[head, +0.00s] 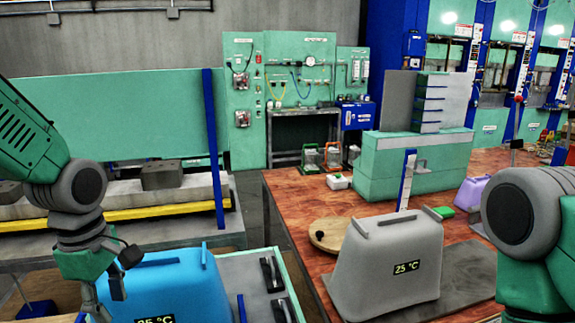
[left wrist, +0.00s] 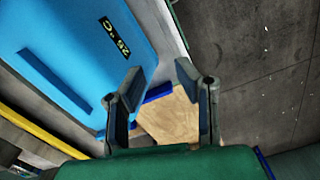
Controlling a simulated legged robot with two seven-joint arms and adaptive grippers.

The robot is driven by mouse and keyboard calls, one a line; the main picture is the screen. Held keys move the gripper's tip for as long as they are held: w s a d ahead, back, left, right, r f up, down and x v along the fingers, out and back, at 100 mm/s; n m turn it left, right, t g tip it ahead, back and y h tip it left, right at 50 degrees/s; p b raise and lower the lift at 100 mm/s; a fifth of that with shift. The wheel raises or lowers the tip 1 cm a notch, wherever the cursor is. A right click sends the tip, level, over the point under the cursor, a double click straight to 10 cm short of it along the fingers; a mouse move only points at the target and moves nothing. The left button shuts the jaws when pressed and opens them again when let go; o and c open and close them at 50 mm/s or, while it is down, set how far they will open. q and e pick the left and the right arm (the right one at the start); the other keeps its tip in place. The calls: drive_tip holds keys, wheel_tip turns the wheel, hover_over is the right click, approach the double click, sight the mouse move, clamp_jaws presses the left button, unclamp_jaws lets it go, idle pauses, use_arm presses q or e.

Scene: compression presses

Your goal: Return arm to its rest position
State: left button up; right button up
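My left gripper (head: 104,290) hangs at the lower left of the head view, in front of the left side of a blue box-shaped cover (head: 185,285) marked 25 °C. In the left wrist view, the left gripper (left wrist: 159,70) has its two fingers apart with nothing between them. The blue cover (left wrist: 65,45) fills the upper left there, and I cannot tell whether a finger touches it. My right arm (head: 525,225) shows at the right edge of the head view. Its gripper is out of sight.
A grey cover (head: 385,255) marked 25 °C stands on the reddish table (head: 300,210), beside a round wooden disc (head: 328,235). A green block (head: 385,180) stands behind. Black clips (head: 272,275) lie right of the blue cover. Dark floor (left wrist: 250,60) shows beyond the table edge.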

use_arm(q)
drive_tip(key=s+d+f+m+b, duration=0.1)
drive_tip(key=s+f+m+b, duration=0.3)
drive_tip(key=f, duration=1)
drive_tip(key=s+d+f+m+b, duration=0.25)
drive_tip(key=s+f+m, duration=0.35)
drive_tip(key=f, duration=0.8)
drive_tip(key=s+a+f+m+b, duration=0.1)
drive_tip(key=s+f+m+b, duration=0.3)
drive_tip(key=s+f+m, duration=0.5)
wheel_tip(320, 180, down, 3)
drive_tip(key=shift+s+r+t, duration=0.15)
drive_tip(key=shift+s+t, duration=0.15)
drive_tip(key=shift+s, duration=0.95)
drive_tip(key=shift+w, duration=0.1)
